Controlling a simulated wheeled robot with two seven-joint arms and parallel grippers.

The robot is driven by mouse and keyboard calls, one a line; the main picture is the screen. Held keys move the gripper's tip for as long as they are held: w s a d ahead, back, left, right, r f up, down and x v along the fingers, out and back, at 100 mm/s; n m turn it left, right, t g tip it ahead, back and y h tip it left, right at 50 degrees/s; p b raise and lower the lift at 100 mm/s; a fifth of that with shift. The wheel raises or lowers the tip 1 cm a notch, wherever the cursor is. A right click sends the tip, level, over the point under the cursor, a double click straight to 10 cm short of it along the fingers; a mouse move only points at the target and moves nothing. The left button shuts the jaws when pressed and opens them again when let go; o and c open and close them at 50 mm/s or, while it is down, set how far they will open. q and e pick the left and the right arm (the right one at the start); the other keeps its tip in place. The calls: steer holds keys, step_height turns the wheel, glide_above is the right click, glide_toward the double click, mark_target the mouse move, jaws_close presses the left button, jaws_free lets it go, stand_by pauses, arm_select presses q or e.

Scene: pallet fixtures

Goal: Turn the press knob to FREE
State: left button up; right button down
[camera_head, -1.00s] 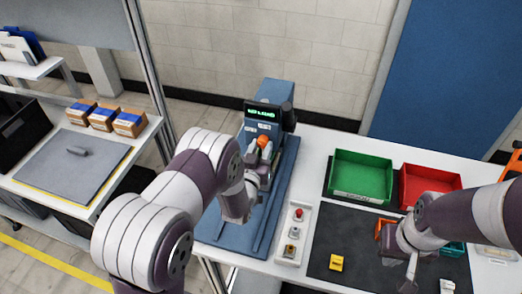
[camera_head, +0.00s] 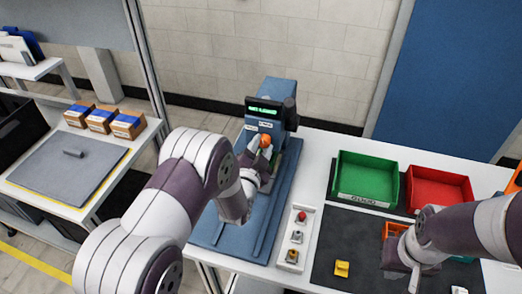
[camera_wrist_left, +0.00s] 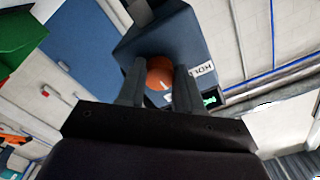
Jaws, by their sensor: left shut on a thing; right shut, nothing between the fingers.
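The press (camera_head: 277,100) is a blue machine at the back of the blue base plate, with a small lit green screen (camera_head: 264,111) whose text I cannot read surely. Its orange knob (camera_head: 265,141) sits on the front below the screen. In the left wrist view the orange knob (camera_wrist_left: 159,74) lies between the two dark fingers of my left gripper (camera_wrist_left: 160,90), which is shut on it. A label beside it reads HOLD or similar, partly hidden. My left gripper also shows in the head view (camera_head: 262,158). My right gripper (camera_head: 413,275) is shut and empty above the dark mat.
A panel with a red button (camera_head: 301,217) stands right of the press base. A green bin (camera_head: 365,178) and a red bin (camera_head: 438,190) stand at the back right. A yellow part (camera_head: 342,268) lies on the dark mat (camera_head: 335,240). Brown boxes (camera_head: 100,119) stand on the left shelf.

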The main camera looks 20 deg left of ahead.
arm_select(q)
steer(key=shift+m, duration=0.5)
steer(key=o, duration=1)
steer(key=shift+o, duration=0.2)
steer(key=s+b, duration=0.3)
steer(key=s, duration=0.9)
steer(key=shift+s+a, duration=0.2)
steer(key=shift+s, duration=0.2)
